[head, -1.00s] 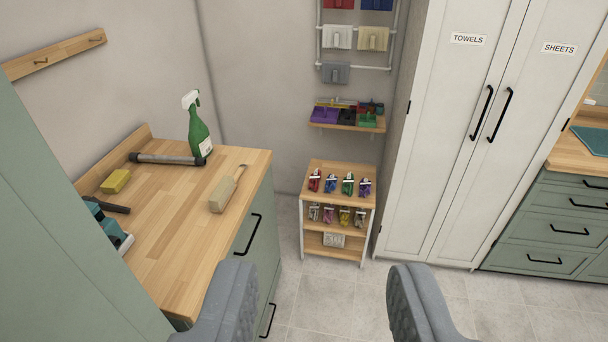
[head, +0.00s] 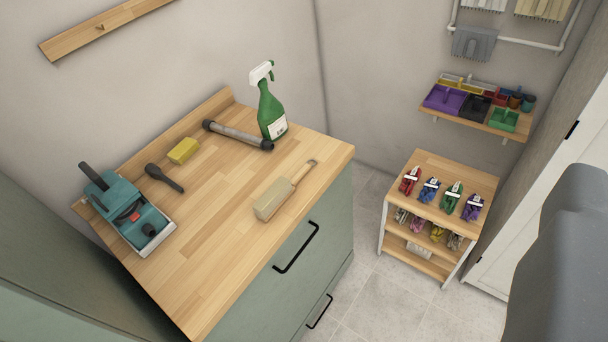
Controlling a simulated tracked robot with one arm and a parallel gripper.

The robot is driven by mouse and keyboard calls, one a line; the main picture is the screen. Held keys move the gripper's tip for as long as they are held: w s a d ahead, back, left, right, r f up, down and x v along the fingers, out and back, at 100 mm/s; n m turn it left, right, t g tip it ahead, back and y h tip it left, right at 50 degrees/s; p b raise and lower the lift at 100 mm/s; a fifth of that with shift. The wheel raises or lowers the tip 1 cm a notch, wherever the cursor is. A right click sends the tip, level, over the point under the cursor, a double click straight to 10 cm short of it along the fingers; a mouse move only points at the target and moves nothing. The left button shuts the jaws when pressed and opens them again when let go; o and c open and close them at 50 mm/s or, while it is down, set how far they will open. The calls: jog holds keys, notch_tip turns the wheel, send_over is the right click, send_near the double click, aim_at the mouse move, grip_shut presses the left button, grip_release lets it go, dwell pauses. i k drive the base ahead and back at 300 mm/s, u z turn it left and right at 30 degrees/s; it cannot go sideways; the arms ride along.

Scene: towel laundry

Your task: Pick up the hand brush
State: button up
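The hand brush (head: 272,200) lies on the wooden worktop (head: 215,240) in the head view, near the edge above the cabinet's black handle. It has a pale beige block and a wooden handle pointing up and right. Its bristles cannot be made out. One grey finger of my gripper (head: 562,265) shows large at the right edge; the other finger is out of view. The gripper was wide open and empty a second ago. The visible finger is well to the right of the brush, apart from it, and touches nothing I can see.
A green spray bottle (head: 271,108), a grey tube (head: 238,135), a yellow sponge (head: 183,151), a dark brush-like tool (head: 164,178) and a teal machine (head: 128,212) share the worktop. A small shelf unit (head: 457,172) with several clips stands right. Floor between is clear.

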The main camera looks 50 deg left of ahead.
aim_at(265, 207)
jog(key=u, duration=0.25)
jog(key=i, duration=1.1)
jog(key=u, duration=0.4)
